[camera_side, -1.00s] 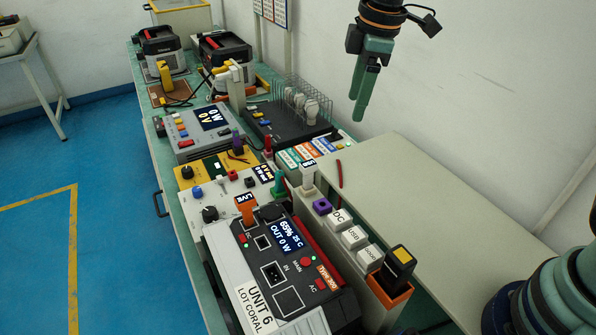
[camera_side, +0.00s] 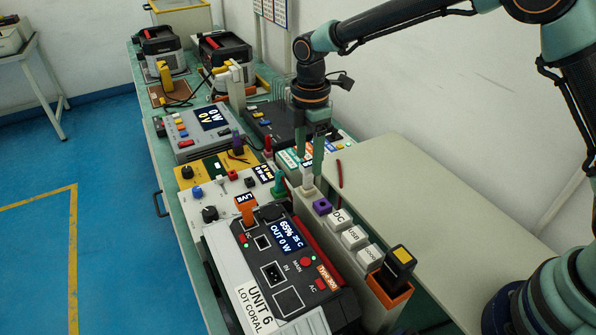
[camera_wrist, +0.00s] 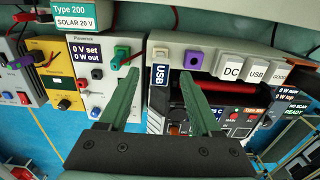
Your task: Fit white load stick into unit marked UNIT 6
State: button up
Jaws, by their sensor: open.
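The white load stick (camera_side: 308,179) stands upright at the far end of the pale rack in the side view. In the wrist view its pale top (camera_wrist: 160,52) shows between and beyond my fingertips, above a dark USB label. My gripper (camera_side: 312,165) points down over it, open; the wrist view also shows the two spread green fingers of my gripper (camera_wrist: 160,76). I cannot tell whether a finger touches the stick. The unit marked UNIT 6 (camera_side: 318,307) is a black and red box in the front, with a lit screen and several sockets. It is partly hidden in the wrist view.
A purple piece (camera_side: 322,206) and white DC, USB and GOOD blocks (camera_side: 354,237) line the rack beside the stick. A black and yellow stick (camera_side: 400,262) stands in an orange holder at its near end. A beige shelf (camera_side: 430,205) lies right.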

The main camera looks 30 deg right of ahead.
aim_at(309, 167)
notch_tip(309, 167, down, 6)
jog(key=shift+r, duration=0.1)
dwell(0.4)
grip_shut()
dwell(1.5)
